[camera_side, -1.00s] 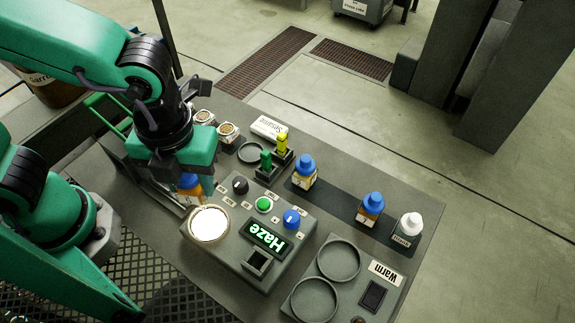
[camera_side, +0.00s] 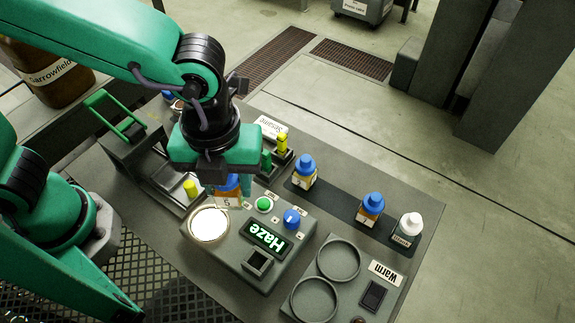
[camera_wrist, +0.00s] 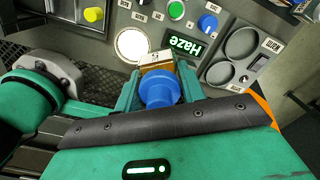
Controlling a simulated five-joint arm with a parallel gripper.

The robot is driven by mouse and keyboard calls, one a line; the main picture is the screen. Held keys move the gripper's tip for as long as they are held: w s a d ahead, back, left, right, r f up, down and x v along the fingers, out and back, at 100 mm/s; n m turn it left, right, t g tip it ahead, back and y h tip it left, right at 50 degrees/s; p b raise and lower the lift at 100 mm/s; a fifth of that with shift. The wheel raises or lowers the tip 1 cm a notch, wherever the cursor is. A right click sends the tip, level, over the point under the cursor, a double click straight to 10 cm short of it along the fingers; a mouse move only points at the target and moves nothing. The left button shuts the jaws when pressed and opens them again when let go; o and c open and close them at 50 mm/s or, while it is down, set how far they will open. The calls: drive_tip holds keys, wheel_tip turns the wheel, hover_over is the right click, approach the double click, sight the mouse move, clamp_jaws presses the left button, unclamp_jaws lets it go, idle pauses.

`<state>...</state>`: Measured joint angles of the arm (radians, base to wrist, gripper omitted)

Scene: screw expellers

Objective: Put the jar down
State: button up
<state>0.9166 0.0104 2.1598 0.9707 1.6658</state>
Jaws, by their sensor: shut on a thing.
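A jar with a blue cap and amber body (camera_side: 229,198) is held between the fingers of my gripper (camera_side: 229,182), just behind the lit round pad (camera_side: 209,224) of the grey Haze unit. In the wrist view the jar's blue cap (camera_wrist: 159,88) sits between the two green fingers, with its labelled side toward the lit pad (camera_wrist: 131,44). The gripper is shut on the jar. The jar appears upright; I cannot tell whether its base touches the unit.
Two blue-capped jars (camera_side: 304,171) (camera_side: 371,209) and a white-capped one (camera_side: 407,229) stand on a dark strip to the right. The Warm station (camera_side: 339,260) has two empty rings in front. A yellow knob (camera_side: 190,188) and a green handle (camera_side: 117,117) are at left.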

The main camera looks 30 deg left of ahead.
drive_tip(key=w+d+f+n, duration=0.1)
drive_tip(key=w+d, duration=0.2)
drive_tip(key=d, duration=0.4)
drive_tip(key=w+d+f+n, duration=0.2)
drive_tip(key=w+d, duration=0.1)
drive_tip(key=d, duration=0.4)
drive_tip(key=w+a+f, duration=0.1)
drive_tip(key=w+f, duration=0.1)
drive_tip(key=w, duration=0.1)
drive_tip(key=w+a+f, duration=0.1)
drive_tip(key=w+f, duration=0.1)
drive_tip(key=w, duration=0.2)
drive_tip(key=w+a+f, duration=0.1)
drive_tip(key=w+f, duration=0.1)
drive_tip(key=w, duration=0.2)
drive_tip(key=shift+f, duration=0.3)
drive_tip(key=shift+f, duration=0.1)
drive_tip(key=shift+s+f, duration=0.1)
drive_tip(key=shift+f, duration=1.8)
drive_tip(key=shift+f, duration=0.15)
drive_tip(key=o, duration=1.2)
